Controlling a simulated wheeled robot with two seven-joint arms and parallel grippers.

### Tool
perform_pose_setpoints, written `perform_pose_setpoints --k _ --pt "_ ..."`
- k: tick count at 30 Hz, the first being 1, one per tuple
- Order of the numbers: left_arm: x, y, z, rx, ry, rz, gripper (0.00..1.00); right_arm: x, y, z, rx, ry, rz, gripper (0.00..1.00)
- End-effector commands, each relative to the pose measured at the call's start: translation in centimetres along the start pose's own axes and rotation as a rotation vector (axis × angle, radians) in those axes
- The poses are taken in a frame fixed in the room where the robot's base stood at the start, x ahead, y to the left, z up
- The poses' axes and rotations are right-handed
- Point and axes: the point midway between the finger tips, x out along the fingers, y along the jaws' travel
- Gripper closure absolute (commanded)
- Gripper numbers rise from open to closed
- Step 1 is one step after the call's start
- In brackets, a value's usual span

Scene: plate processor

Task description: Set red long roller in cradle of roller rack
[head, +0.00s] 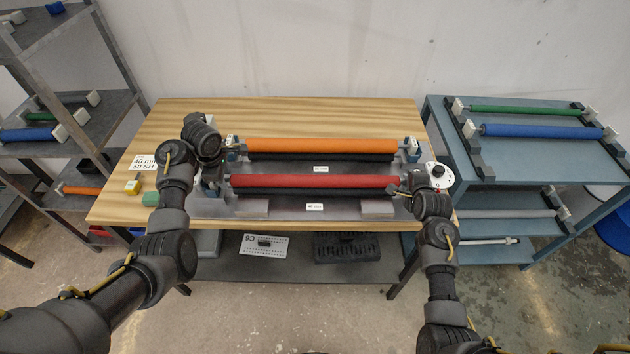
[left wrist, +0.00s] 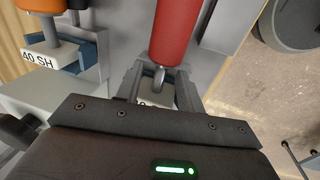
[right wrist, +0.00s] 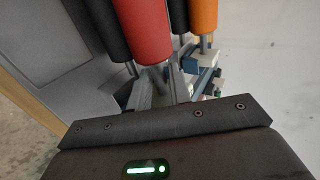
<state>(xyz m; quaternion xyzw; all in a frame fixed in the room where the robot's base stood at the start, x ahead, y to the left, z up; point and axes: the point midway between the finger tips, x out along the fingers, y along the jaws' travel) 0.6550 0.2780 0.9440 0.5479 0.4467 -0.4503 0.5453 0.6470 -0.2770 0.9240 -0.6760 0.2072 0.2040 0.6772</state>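The red long roller (head: 315,181) lies level in the front place of the grey processor (head: 342,208) on the wooden table. My left gripper (head: 214,180) is at its left end. In the left wrist view, the open fingers (left wrist: 159,88) stand on both sides of the thin shaft, with gaps showing. My right gripper (head: 402,187) is at the right end. In the right wrist view, its fingers (right wrist: 161,88) flank the shaft closely; whether they grip it cannot be told. The roller rack (head: 470,146) stands at right, holding a green roller (head: 525,109) and a blue roller (head: 542,131).
An orange roller (head: 320,146) lies behind the red one, with dark rollers beneath. A white dial (head: 440,174) is near my right gripper. Grey shelves (head: 95,112) stand left.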

Motion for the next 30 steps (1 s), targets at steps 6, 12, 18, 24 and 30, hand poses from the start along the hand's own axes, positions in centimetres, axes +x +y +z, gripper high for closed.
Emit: perform_pose_setpoints --k 6,12,18,24,30 --pt "1.13 -0.05 -0.09 -0.002 0.001 -0.001 0.62 1.12 0.01 0.01 0.000 0.000 0.000 0.80" --pt "1.21 -0.05 -0.06 -0.002 0.000 0.000 0.62 1.17 0.00 -0.01 0.000 0.000 0.000 0.80" --pt "1.19 -0.05 -0.05 -0.001 0.000 0.000 0.78 1.16 0.00 -0.02 0.000 0.000 0.000 0.96" --pt "1.19 -0.05 -0.04 -0.001 0.000 0.000 1.00 1.15 0.01 -0.02 0.000 0.001 0.000 1.00" --pt "1.19 -0.05 -0.03 -0.001 0.000 0.000 1.00 1.14 0.02 -0.03 0.000 0.001 0.000 1.00"
